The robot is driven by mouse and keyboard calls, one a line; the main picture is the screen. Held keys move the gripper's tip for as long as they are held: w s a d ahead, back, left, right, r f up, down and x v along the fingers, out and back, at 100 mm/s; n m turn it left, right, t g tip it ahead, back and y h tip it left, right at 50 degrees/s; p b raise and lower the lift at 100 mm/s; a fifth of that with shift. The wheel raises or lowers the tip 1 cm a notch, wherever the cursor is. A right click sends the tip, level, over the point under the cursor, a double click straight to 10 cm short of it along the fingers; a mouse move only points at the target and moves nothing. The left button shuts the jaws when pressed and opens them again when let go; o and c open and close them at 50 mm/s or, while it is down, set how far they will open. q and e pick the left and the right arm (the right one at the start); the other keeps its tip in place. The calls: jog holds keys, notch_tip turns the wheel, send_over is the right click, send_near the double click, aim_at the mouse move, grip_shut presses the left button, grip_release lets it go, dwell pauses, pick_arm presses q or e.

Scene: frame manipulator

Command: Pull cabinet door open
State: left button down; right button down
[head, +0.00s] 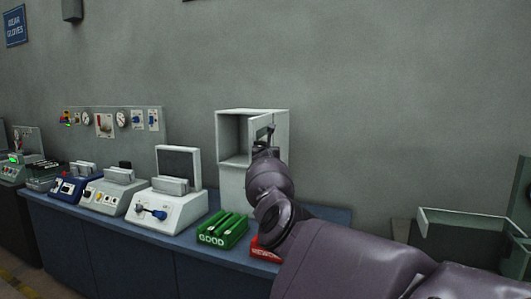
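A white cabinet (252,111) stands on the blue workbench against the wall. The left side of its upper compartment shows an open, dark interior. A light panel that looks like its door (261,126) stands swung out at an angle on the right side of the opening. My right arm reaches in from the lower right, and my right gripper (264,142) is at this panel, in front of the cabinet. The arm's wrist hides most of the fingers and the handle area, so I cannot tell whether they grip anything. My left gripper is out of view.
A green tray marked GOOD (223,231) and a red tray (264,250) sit in front of the cabinet, the red one partly behind my arm. White machines (168,205) and a gauge panel (112,123) stand left. A green open bin (462,233) is at right.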

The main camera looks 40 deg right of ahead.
dwell(0.5)
jog(key=c, duration=1.4)
grip_release()
jog(key=shift+d, duration=0.1)
